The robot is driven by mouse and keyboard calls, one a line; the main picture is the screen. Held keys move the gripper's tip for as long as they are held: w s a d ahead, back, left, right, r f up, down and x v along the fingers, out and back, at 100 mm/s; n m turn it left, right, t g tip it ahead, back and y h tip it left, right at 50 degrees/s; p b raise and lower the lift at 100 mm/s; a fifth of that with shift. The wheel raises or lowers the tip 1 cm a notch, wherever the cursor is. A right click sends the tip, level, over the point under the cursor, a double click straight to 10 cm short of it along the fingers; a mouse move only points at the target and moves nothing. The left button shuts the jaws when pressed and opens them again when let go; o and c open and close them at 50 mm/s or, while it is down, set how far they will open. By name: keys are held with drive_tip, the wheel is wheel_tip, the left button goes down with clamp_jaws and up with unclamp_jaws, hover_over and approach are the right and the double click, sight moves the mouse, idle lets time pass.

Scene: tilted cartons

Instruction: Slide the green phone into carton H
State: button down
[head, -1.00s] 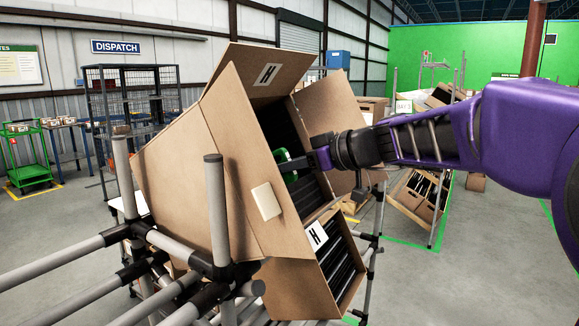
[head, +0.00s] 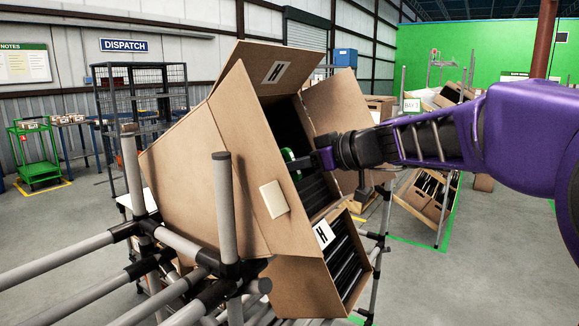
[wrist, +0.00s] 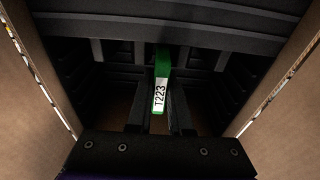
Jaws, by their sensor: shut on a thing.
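Carton H (head: 205,180) is a tilted brown carton on a pipe rack, its flaps spread and an H label on the upper flap. My gripper (head: 308,163) reaches into its open mouth from the right and is shut on the green phone (head: 290,162). In the wrist view the phone (wrist: 161,80) shows edge-on between the fingers of my gripper (wrist: 160,118), with a white T223 label. Black slotted dividers (wrist: 110,52) lie beyond it inside the carton. Whether the phone's far end is in a slot is hard to tell.
Brown carton walls flank my gripper on both sides in the wrist view. A lower tray (head: 318,285), also marked H, holds black dividers below. Grey rack pipes (head: 226,205) stand at the front left. More cartons on a rack (head: 425,190) stand at the right.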

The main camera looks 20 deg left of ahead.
idle(0.3)
drive_tip(key=c, duration=0.8)
unclamp_jaws()
drive_tip(key=shift+o, duration=0.2)
drive_tip(key=r+v, duration=0.1)
drive_tip(key=v, duration=0.8)
drive_tip(key=shift+a, duration=0.2)
